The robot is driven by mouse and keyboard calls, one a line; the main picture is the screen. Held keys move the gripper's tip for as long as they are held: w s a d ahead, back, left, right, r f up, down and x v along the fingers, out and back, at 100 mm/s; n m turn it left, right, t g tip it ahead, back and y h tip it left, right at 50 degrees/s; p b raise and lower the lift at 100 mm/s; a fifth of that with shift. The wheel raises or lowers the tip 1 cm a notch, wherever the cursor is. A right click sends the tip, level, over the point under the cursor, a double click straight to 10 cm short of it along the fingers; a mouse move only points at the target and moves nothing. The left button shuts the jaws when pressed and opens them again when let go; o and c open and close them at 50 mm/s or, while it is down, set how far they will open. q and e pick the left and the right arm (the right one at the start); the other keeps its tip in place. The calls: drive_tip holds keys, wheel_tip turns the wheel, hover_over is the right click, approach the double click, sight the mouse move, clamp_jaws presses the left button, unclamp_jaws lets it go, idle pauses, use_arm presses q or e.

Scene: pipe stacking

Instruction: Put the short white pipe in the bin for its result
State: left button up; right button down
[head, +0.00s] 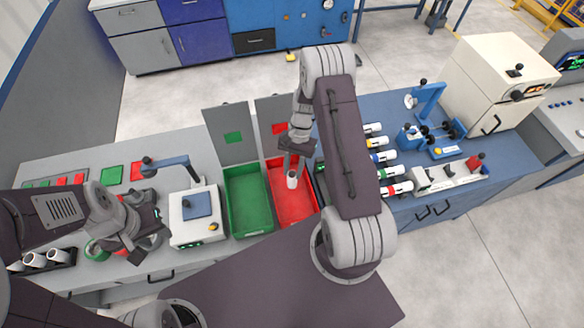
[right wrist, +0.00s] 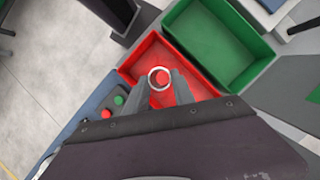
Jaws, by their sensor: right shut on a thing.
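The short white pipe (head: 292,181) is upright in my right gripper (head: 292,170), over the red bin (head: 299,207). In the right wrist view, the pipe (right wrist: 152,72) shows end-on as a white ring between the fingers (right wrist: 162,88), with the red bin (right wrist: 137,68) beneath it. The green bin (head: 247,205) stands directly left of the red one; it also shows in the right wrist view (right wrist: 222,42). My left gripper (head: 142,238) is low over the left part of the bench; its finger opening is unclear.
A white device with a blue pad (head: 197,212) stands left of the green bin. Colour-banded white pipes (head: 385,157) lie right of the red bin, partly behind my right arm. Upright panels with green (head: 232,137) and red marks stand behind the bins. White pipes (head: 58,256) stand at far left.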

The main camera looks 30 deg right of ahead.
drive_tip(key=shift+d+f, duration=0.1)
drive_tip(key=shift+f, duration=0.3)
wheel_tip(320, 180, down, 12)
drive_tip(key=b, duration=0.9)
drive_tip(key=shift+b, duration=0.3)
drive_tip(key=shift+d+f+b, duration=0.1)
drive_tip(key=shift+f+b, duration=0.4)
drive_tip(key=shift+f, duration=0.1)
drive_tip(key=c, duration=1)
unclamp_jaws()
drive_tip(key=b+v, duration=0.2)
drive_tip(key=v, duration=0.7)
